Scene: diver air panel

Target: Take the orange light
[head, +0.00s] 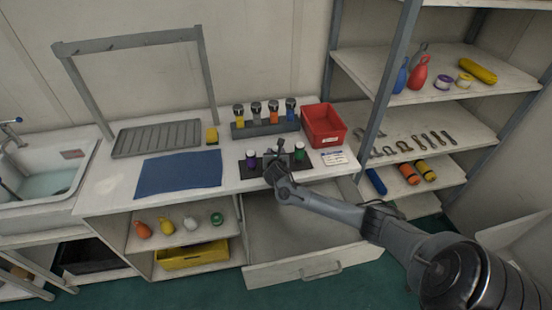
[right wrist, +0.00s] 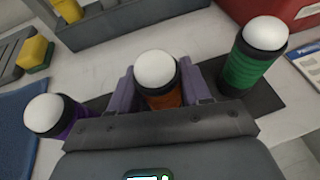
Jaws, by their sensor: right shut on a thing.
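The orange light (right wrist: 163,88) has a white dome top and a dark collar over an orange body. In the right wrist view it stands between the fingers of my right gripper (right wrist: 160,92), which is shut on it. In the head view my right gripper (head: 278,158) is over the dark mat (head: 241,165) on the counter and largely hides the light. A purple light (right wrist: 58,116) stands to its left and a green light (right wrist: 252,58) to its right. I cannot tell whether the orange light touches the mat. My left gripper is not in view.
A rack (head: 265,128) with several lights stands behind the mat. A red bin (head: 325,124) and a white card (head: 334,158) are at the right. A blue cloth (head: 180,174) lies at the left. An open drawer (head: 305,264) is below the counter.

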